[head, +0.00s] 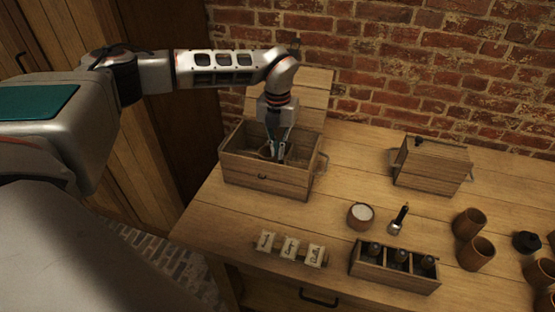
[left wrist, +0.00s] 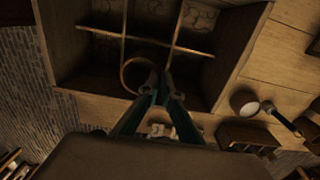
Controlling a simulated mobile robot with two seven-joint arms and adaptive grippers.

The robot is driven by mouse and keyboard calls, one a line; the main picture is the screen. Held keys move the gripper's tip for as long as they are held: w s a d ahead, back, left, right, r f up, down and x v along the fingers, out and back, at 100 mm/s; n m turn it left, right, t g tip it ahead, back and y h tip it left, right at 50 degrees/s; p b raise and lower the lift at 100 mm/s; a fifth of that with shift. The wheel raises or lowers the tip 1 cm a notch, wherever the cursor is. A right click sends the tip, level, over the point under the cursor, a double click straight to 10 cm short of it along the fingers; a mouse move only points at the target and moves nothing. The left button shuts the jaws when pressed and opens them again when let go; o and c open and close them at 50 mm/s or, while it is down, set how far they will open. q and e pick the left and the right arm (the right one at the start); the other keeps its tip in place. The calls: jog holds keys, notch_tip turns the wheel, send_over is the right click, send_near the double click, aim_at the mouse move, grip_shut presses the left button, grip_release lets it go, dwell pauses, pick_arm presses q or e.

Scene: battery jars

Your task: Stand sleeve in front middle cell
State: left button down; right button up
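The wooden crate (head: 262,181) stands open at the back left of the bench, its lid raised behind it. In the left wrist view thin dividers (left wrist: 150,40) part the crate into cells. The sleeve (left wrist: 124,77) shows there as a thin brown ring, seen from above, in the front middle cell by the left divider. My left gripper (left wrist: 160,74) reaches down into the crate; it also shows in the head view (head: 278,155). Its fingertips are close together on the ring's right wall. The sleeve's foot is hidden, so I cannot tell whether it touches the floor. My right gripper is not in view.
A closed wooden box (head: 431,166) stands to the right. In front are a cup with white contents (head: 361,216), a dark-handled tool (head: 399,219), a rack of dark bottles (head: 394,270), three label cards (head: 290,248) and several brown jars (head: 476,254). A brick wall rises behind.

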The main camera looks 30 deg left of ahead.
aim_at(277, 161)
pick_arm(q)
notch_tip(277, 161, down, 4)
jog(key=shift+r, duration=0.25)
jog(key=shift+f, duration=0.2)
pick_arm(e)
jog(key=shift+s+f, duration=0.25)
pick_arm(q)
jog(key=shift+f, duration=0.15)
jog(key=c, duration=2.3)
grip_release()
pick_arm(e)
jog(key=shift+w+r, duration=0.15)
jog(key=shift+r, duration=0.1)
